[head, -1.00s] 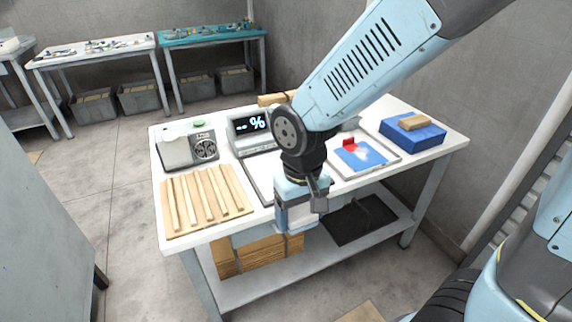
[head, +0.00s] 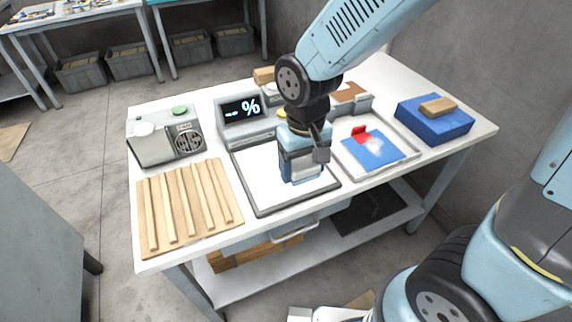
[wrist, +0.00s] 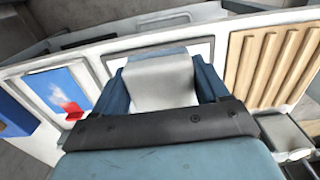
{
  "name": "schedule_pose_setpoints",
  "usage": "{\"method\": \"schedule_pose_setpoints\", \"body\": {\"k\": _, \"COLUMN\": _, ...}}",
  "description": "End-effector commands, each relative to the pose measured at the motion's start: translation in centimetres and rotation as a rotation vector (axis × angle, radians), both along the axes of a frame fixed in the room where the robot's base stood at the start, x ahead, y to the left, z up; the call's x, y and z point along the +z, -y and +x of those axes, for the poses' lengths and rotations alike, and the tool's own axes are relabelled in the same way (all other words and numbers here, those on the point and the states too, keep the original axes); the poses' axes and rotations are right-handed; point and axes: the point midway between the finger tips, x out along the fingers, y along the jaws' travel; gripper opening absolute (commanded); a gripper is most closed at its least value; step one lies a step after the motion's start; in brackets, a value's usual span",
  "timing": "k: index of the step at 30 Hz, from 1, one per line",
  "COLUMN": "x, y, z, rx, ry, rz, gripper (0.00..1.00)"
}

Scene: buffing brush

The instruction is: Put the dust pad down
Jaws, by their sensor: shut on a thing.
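My gripper (head: 302,172) is shut on a pale grey-white pad, which I take for the dust pad (head: 308,170). The gripper points down over the right part of a dark-rimmed tray with a white floor (head: 262,209). I cannot tell whether the pad touches the tray floor. In the wrist view the pad (wrist: 160,82) sits between the two blue fingers, and the tray's dark rim shows beyond. The pad's lower end is partly hidden by the fingers.
Left of the tray lies a slatted wooden board (head: 188,205). Behind stand a "-- %" display (head: 242,108) and a grey machine with a grille (head: 165,140). To the right are a tray with a smeared blue sheet (head: 372,150) and red block (head: 360,133), and a blue box (head: 435,122).

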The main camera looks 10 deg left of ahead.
Motion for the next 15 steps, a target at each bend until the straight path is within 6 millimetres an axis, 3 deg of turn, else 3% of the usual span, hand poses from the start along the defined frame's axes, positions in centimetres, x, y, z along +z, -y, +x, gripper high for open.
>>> {"method": "schedule_pose_setpoints", "body": {"k": 15, "x": -4.4, "y": -3.1, "z": 6.9, "rx": 0.003, "ry": -0.003, "rz": -0.002, "gripper": 0.41}}
